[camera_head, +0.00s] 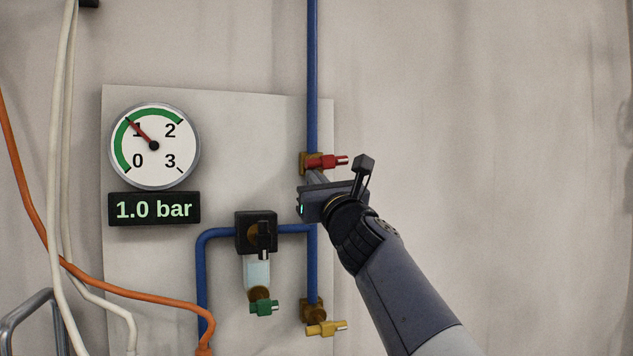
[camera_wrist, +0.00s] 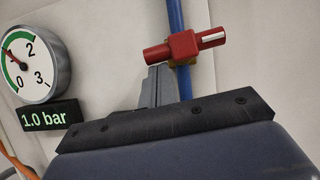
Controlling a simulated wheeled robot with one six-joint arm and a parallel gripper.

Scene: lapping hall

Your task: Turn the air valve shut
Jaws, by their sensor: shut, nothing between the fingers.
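The red valve handle (camera_head: 328,161) sits on a brass body on the vertical blue pipe (camera_head: 313,80). It lies crosswise to the pipe, nearly level; it also shows in the wrist view (camera_wrist: 186,46), with a white mark on its right end. My gripper (camera_head: 314,178) is just below the handle, with its fingers shut and empty. In the wrist view the closed fingers (camera_wrist: 157,88) point up, just under the handle's left part. I cannot tell whether they touch it. The round gauge (camera_head: 153,146) points near 1, and the display (camera_head: 154,208) reads 1.0 bar.
Below are a black regulator (camera_head: 256,232), a green handle (camera_head: 264,308) and a yellow handle (camera_head: 326,328). An orange hose (camera_head: 120,285) and white cables (camera_head: 58,200) hang at the left. The wall on the right is bare.

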